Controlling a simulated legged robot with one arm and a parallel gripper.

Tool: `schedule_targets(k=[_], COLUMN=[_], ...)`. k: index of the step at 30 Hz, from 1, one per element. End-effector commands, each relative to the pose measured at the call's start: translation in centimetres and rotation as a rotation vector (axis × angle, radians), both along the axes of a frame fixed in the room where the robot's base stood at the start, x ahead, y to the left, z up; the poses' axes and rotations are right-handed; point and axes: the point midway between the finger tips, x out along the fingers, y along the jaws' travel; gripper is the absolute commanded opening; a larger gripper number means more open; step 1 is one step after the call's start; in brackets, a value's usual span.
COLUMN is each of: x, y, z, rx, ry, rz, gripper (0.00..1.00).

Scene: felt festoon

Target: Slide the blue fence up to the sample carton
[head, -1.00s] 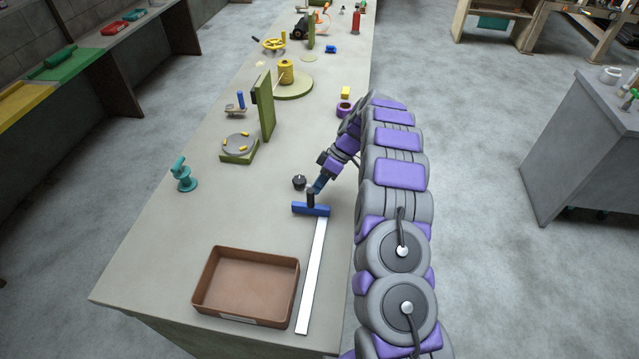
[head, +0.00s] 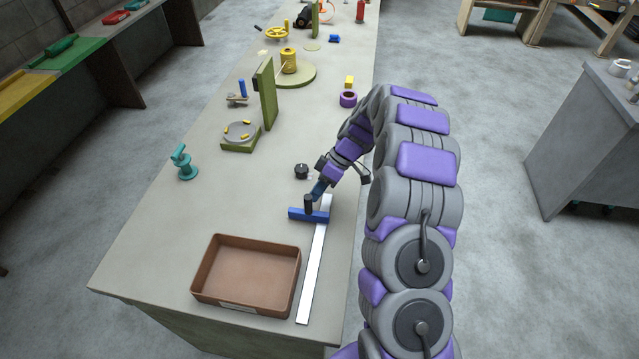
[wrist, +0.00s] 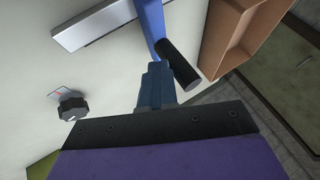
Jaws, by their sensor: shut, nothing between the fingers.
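The blue fence (head: 309,215) is a bar with an upright black post (head: 309,203), lying across a white rail (head: 312,275). A short piece of rail shows behind it. The sample carton (head: 297,262), a brown open-topped box, stands nearer the front edge beside the rail, with a small gap between it and the fence. My gripper (head: 318,189) is shut and empty, low beside the post on its far side. In the wrist view its fingertips (wrist: 157,72) are right beside the black post (wrist: 179,62); I cannot tell whether they touch. The fence (wrist: 151,22) and carton (wrist: 232,28) show beyond.
A black knob (head: 302,171) sits just behind the fence. A teal stand (head: 184,163), an olive block with a round plate (head: 240,133) and an upright olive panel (head: 265,95) stand farther left and back. A purple ring (head: 348,99) lies near the right edge.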

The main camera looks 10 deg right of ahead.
Motion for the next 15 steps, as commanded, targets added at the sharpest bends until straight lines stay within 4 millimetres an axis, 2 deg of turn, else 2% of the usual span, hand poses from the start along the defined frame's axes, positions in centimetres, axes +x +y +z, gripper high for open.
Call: schedule_targets(k=[1,9,15], x=[-1.0,-5.3,-7.8], y=[0.5,2.2,3.3], z=[0.0,-0.1,0.0], rx=[0.004,0.003,0.004], ry=[0.002,0.002,0.002], rz=[0.003,0.002,0.002], gripper=[0.00,0.00,0.00])
